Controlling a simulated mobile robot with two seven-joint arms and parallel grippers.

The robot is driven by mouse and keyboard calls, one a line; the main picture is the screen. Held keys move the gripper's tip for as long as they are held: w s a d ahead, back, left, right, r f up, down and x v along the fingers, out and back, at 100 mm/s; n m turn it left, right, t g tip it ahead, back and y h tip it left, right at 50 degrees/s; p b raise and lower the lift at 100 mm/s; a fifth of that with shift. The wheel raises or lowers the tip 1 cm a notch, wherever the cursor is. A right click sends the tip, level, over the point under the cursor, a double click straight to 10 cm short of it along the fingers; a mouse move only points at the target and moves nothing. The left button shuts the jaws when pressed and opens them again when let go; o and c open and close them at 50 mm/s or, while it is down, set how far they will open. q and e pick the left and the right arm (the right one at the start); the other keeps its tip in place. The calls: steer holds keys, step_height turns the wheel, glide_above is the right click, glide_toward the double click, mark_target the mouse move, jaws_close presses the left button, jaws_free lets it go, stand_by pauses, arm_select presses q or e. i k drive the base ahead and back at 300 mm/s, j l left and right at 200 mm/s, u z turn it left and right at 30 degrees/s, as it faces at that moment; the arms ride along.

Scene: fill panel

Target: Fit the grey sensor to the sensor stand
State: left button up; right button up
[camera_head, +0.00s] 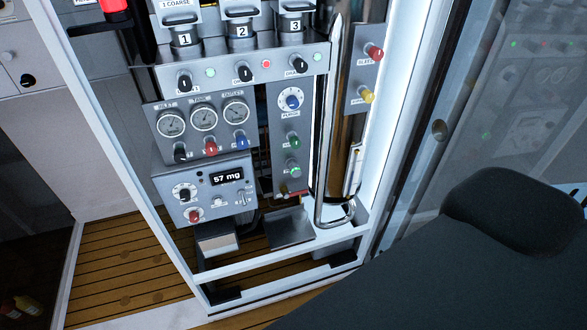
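I cannot pick out the grey sensor or the sensor stand for certain. A small grey box-shaped piece (218,241) sits low in the panel frame, below the control box. To its right is a dark grey metal tray or plate (290,228) with a bare top. Neither of my grippers is in view.
A white-framed panel (285,274) holds the control box reading 57 mg (207,187), several gauges (204,117), knobs and numbered units (240,30). A shiny vertical cylinder (341,100) stands at its right, beside a glass pane (490,90). Wood-slat floor (125,265) lies at left.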

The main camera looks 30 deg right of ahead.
mark_target(295, 171)
steer(key=z, duration=4.95)
steer(key=k+j, duration=0.1)
steer(key=j, duration=0.95)
steer(key=k+j, duration=0.15)
steer(key=j, duration=0.4)
